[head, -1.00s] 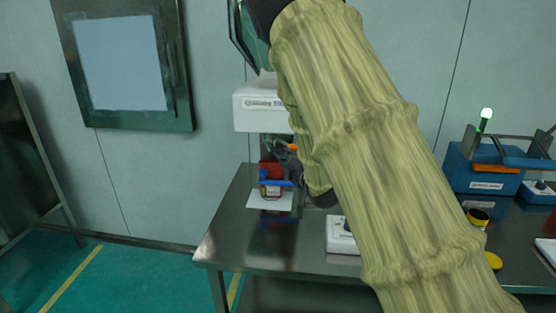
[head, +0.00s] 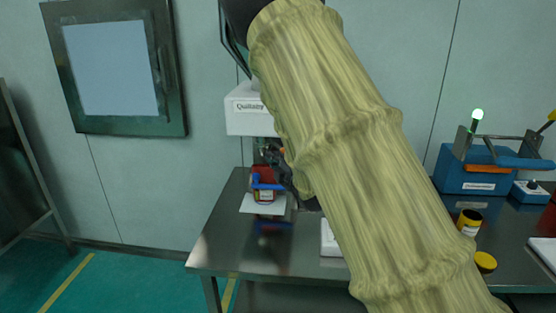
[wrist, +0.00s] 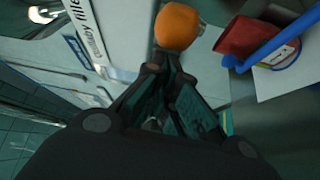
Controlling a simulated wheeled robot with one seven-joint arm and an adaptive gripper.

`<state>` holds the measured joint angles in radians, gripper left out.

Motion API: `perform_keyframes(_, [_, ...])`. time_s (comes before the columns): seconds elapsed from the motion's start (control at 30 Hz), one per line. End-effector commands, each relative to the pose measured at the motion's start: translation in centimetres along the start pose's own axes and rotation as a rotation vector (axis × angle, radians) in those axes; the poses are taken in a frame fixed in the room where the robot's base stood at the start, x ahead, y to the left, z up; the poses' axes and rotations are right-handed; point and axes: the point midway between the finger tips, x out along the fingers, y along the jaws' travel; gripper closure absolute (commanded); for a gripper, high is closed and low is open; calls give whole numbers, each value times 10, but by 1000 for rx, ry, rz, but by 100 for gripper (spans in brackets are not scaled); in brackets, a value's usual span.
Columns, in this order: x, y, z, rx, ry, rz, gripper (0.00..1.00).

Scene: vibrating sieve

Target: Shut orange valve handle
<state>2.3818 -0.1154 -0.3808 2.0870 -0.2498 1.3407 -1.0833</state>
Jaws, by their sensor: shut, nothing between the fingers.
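The orange valve handle (wrist: 178,27) shows in the wrist view as a rounded orange knob just past my fingertips. My gripper (wrist: 172,62) is shut and empty, with its fingertips just below the knob in the picture. I cannot tell whether they touch it. In the head view my gripper (head: 272,156) is a small dark shape at the white filling machine (head: 248,112), partly hidden by my sleeved arm. I cannot make out the handle clearly there.
A red container (head: 263,171) with a blue part stands on a white plate (head: 262,205) below the machine; the red container (wrist: 242,37) is right of the knob in the wrist view.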

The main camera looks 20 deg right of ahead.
Motion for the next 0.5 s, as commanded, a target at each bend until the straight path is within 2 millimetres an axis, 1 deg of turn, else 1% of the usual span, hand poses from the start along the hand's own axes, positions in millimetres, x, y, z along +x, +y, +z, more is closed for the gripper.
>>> perform_keyframes(0.03, [2,-1,-12,-2,7,0,100])
perform_keyframes(0.1, [4,-2,-27,-4,12,-1,100])
perform_keyframes(0.13, [0,-3,-27,-3,11,-2,100])
perform_keyframes(0.2, [-15,-4,-22,-2,9,-3,100])
perform_keyframes(0.5, [-67,-2,-11,-2,13,-2,100])
